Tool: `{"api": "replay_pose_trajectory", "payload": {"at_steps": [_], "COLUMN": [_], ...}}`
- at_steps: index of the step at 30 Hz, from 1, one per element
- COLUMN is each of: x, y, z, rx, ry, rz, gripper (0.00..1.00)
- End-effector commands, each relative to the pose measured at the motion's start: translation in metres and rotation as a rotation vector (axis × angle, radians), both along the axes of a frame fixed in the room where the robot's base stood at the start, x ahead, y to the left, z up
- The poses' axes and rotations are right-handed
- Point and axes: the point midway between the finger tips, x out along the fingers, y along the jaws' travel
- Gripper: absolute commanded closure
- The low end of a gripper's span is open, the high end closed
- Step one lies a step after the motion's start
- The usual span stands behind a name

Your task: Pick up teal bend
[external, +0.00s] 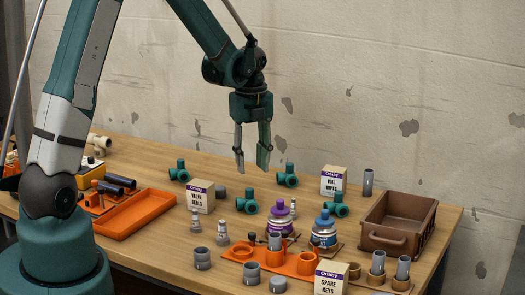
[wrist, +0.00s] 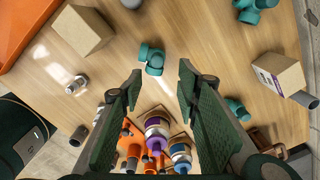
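Several teal pipe fittings stand on the wooden table; at this size I cannot tell for sure which are bends and which are tees. One teal fitting (external: 247,203) lies below my gripper in the external view, and it appears just beyond the fingertips in the wrist view (wrist: 152,58). Others are at the back left (external: 180,171), back middle (external: 287,176) and right by the blue bottle (external: 336,206). My gripper (external: 251,164) points down, open and empty, well above the table. Its two fingers are spread in the wrist view (wrist: 160,74).
Cartons (external: 200,196), (external: 333,181) and (external: 331,279) stand around the fittings. A purple bottle (external: 279,220) and blue bottle (external: 324,231) stand near an orange rack (external: 243,255). A brown crate (external: 399,222) is at right, an orange tray (external: 133,213) at left.

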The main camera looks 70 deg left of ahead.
Motion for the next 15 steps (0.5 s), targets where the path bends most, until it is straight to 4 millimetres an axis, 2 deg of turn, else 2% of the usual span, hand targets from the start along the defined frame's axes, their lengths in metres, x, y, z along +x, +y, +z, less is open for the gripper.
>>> {"api": "replay_pose_trajectory", "payload": {"at_steps": [15], "x": [-0.0013], "y": [0.0032], "z": [-0.0060], "rx": [-0.003], "ry": [0.004], "rz": [-0.009], "gripper": [0.67]}}
